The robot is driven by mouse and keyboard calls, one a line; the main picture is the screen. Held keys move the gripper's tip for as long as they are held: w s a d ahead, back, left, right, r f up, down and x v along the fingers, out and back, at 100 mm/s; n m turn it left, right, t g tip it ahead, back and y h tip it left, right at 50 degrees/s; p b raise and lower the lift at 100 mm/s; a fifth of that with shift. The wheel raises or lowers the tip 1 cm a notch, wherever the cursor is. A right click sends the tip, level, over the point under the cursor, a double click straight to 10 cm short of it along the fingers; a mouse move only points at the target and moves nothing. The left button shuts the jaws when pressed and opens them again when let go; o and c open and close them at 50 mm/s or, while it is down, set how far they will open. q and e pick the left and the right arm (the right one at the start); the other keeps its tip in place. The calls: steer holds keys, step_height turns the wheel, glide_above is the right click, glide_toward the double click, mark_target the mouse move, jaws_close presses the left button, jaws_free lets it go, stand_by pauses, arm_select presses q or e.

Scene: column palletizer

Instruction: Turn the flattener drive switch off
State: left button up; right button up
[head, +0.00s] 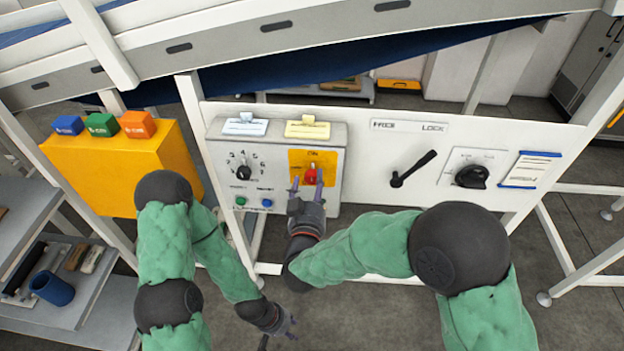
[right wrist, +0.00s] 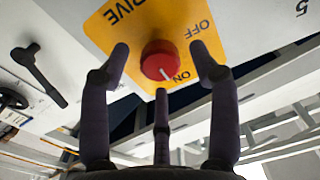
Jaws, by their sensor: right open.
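The flattener drive switch is a round red knob (head: 311,172) on a yellow plate (head: 297,158) on the grey control box. In the right wrist view the knob (right wrist: 158,57) carries a white mark pointing down-right, toward the word ON; OFF is at the upper right of the plate (right wrist: 130,22). My right gripper (head: 307,188) is at the knob, its dark fingers open and spread around it. In the right wrist view the fingers (right wrist: 160,66) stand either side of and below the knob, with gaps. My left gripper (head: 285,326) hangs low, away from the panel; its finger opening is unclear.
The grey box (head: 222,155) also has a black selector knob (head: 243,172) and green and blue buttons. To the right are a black lever (head: 412,170) and a black rotary switch (head: 471,176). A yellow box (head: 120,170) with coloured blocks stands left.

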steer(key=shift+w, duration=1.15)
steer(key=c, duration=1.2)
steer(key=shift+o, duration=0.2)
